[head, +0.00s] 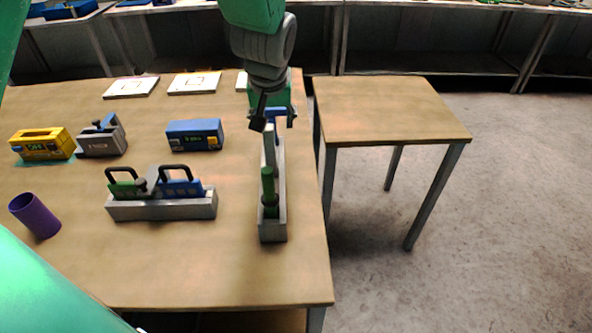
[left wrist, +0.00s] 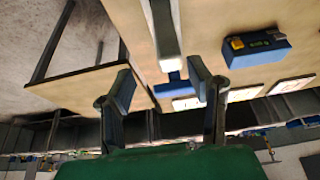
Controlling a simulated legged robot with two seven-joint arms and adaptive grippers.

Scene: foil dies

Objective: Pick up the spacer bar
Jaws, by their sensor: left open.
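A narrow grey tray (head: 272,228) stands near the right edge of the wooden table. It holds a green-handled tool (head: 269,188), and a pale grey upright bar (head: 269,146), which looks like the spacer bar, stands behind that tool. A blue piece (head: 279,112) shows at the far end of the tray, partly hidden by my gripper. My left gripper (head: 273,119) is open above the far end of the tray, apart from the bar as far as I can tell. In the left wrist view its two fingers (left wrist: 160,86) are spread, with a blue piece (left wrist: 175,87) between them.
A second grey tray (head: 162,209) holds green and blue handled pieces. A blue box (head: 195,134), a yellow box (head: 42,144), a grey device (head: 102,138) and a purple cylinder (head: 35,215) stand to the left. A bare side table (head: 385,108) is at right.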

